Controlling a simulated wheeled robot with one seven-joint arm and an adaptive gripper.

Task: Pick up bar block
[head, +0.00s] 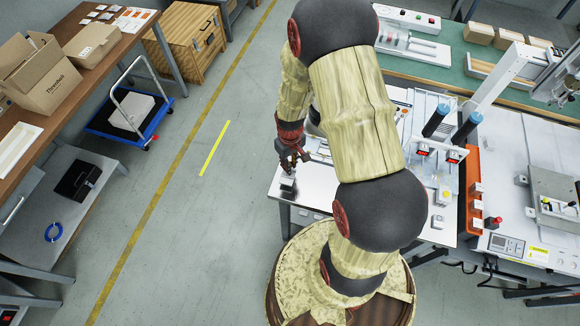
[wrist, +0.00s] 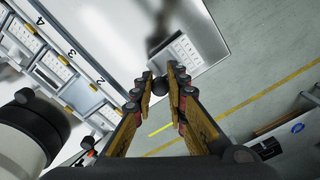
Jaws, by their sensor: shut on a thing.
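The bar block (wrist: 180,54) is a grey block with a pale, dotted label face, just beyond my fingertips in the wrist view. In the head view the small pale block (head: 287,183) shows directly below my gripper (head: 291,160), over the near left corner of the white table. In the wrist view my gripper (wrist: 160,82) has its fingertips close together, shut on the block's dark upper part. The fingers partly hide the grip. Whether the block touches the table or hangs just above it I cannot tell.
A numbered tray (wrist: 75,62) with dotted pale pieces lies to the left in the wrist view.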

